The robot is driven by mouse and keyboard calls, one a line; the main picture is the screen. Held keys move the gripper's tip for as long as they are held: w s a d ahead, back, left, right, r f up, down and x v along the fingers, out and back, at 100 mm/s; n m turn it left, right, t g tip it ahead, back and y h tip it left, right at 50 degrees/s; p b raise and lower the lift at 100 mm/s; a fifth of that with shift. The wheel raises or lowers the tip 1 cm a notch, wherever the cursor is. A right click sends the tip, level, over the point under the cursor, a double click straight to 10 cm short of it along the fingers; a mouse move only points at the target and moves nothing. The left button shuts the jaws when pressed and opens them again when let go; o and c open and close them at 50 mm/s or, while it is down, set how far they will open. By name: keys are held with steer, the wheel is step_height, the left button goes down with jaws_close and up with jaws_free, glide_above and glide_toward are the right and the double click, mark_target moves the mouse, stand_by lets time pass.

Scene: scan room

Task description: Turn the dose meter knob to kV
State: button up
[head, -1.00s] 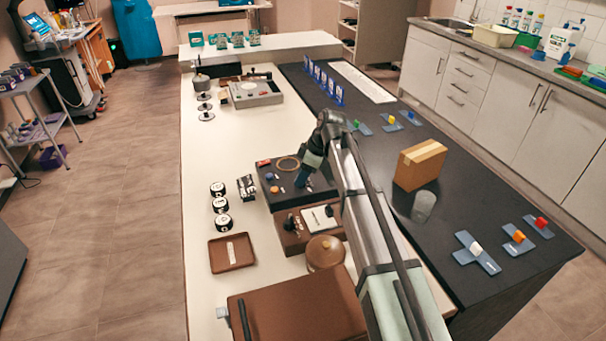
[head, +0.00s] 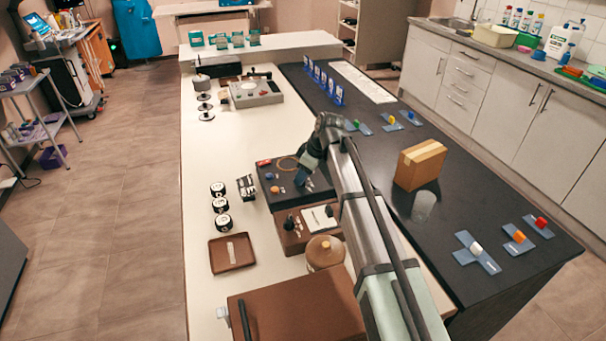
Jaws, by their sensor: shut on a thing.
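The dark box (head: 287,199), which looks like the dose meter, lies on the counter with its panel facing up. The panel carries a red label at its far left corner, an orange knob (head: 274,190) at the left and a tan ring (head: 287,163) at the far side. My gripper (head: 304,182) points down onto the right part of the panel and is shut on a small knob there. The gripper covers this knob, so its pointer and the marks around it cannot be read.
A brown box with small switches (head: 290,238) and a round brown pot (head: 325,250) stand nearer. Several black-and-white round pieces (head: 220,205) and a brown tray (head: 231,253) are at the left. A cardboard box (head: 419,165) stands at the right.

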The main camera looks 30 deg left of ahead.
steer(key=m+t, duration=0.1)
steer(key=m, duration=0.1)
steer(key=m+t, duration=0.1)
steer(key=m, duration=0.2)
steer(key=shift+s+h, duration=0.15)
steer(key=shift+h, duration=0.15)
steer(key=shift+m, duration=0.3)
steer(key=o, duration=1)
steer(key=shift+o, duration=0.2)
steer(key=v, duration=1.4)
steer(key=shift+s+f, duration=0.1)
